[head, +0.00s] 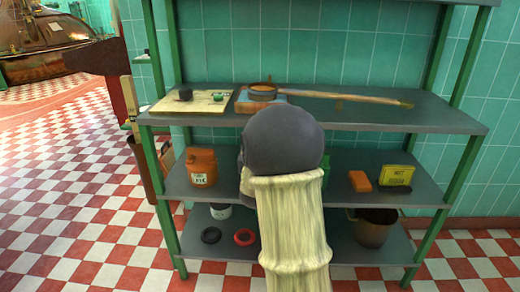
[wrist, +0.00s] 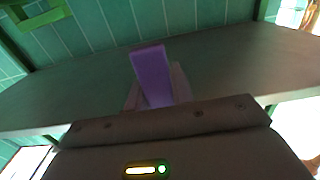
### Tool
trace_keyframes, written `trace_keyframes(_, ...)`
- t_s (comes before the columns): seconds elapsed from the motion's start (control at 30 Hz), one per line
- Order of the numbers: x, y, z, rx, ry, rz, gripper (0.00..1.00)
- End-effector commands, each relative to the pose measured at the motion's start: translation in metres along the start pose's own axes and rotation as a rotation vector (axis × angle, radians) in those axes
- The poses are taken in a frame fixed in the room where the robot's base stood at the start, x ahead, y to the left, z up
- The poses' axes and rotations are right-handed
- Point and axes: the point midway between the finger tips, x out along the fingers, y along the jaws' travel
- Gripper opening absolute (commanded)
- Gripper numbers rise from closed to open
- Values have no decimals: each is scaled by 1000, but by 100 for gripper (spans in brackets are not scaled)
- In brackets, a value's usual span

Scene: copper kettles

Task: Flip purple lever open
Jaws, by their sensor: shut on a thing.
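The purple lever (wrist: 149,68) shows in the wrist view as a flat purple bar standing out from between the fingers of my gripper (wrist: 156,88). My gripper is shut on the lever, though where the fingers touch it is partly hidden by the gripper body. In the head view my arm covers the middle of the shelf rack, so neither the lever nor my gripper can be seen there. What the lever is fixed to is hidden.
A grey shelf rack (head: 460,122) stands before me. Below are an orange canister (head: 201,167), an orange block (head: 360,181), a yellow box (head: 397,175) and a bucket (head: 373,229). Checkered floor is clear at left.

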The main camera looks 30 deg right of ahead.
Motion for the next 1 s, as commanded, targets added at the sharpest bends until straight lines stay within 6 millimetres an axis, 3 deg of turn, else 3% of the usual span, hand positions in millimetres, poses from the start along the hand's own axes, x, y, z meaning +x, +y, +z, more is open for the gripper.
trace_keyframes(0.1,0,2,1,-4,-2,3,33)
trace_keyframes(0.53,-9,0,0,-1,-2,1,33)
trace_keyframes(0.67,-26,0,-1,-1,-3,0,33)
trace_keyframes(1.0,-89,0,-1,-2,-3,-1,33)
